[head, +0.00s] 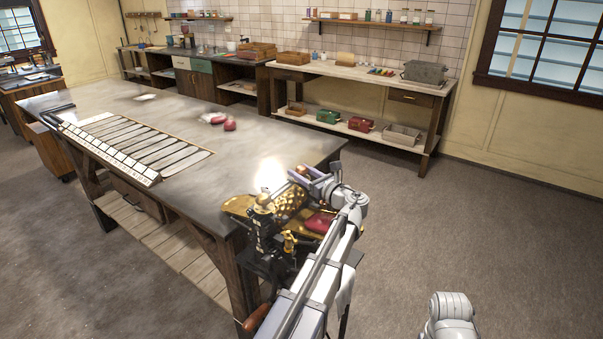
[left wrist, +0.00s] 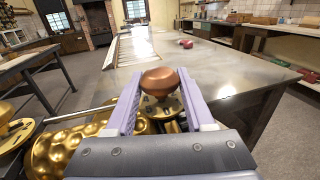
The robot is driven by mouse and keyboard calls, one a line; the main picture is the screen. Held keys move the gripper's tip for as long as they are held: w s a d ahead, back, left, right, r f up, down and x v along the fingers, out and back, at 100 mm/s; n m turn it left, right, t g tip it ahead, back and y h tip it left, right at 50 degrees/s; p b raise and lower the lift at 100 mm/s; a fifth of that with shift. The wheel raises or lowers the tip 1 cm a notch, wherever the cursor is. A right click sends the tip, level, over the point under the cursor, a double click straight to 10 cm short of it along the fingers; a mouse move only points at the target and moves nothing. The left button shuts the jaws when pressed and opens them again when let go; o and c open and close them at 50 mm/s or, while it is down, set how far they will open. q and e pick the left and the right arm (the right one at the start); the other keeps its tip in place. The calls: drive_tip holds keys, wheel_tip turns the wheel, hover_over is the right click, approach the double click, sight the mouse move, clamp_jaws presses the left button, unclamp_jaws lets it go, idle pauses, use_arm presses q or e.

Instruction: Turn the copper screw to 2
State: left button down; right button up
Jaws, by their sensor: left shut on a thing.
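The copper screw (left wrist: 163,78) has a rounded, copper-coloured head and stands between the two lilac fingers of my left gripper (left wrist: 160,88) in the left wrist view. The fingers are shut on it from both sides. Under the head is a brass dial plate (left wrist: 158,105) with dark marks; I cannot read its setting. In the head view my left gripper (head: 300,178) is above the brass drop-roller machine (head: 263,207) at the table's near right corner. The screw is hard to make out there. My right gripper is not in view; only part of my right arm shows.
The long dark table (head: 100,105) carries a slatted tray (head: 150,150) and red lumps (head: 229,125). A golden patterned roller (left wrist: 70,152) lies left of the fingers in the left wrist view. A workbench (head: 340,75) stands at the back wall. The floor on the right is clear.

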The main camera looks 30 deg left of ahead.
use_arm(q)
drive_tip(key=shift+c, duration=1.3)
unclamp_jaws()
drive_tip(key=shift+d, duration=0.1)
drive_tip(key=v, duration=0.7)
drive_tip(key=shift+s+d, duration=0.15)
drive_tip(key=shift+d, duration=0.15)
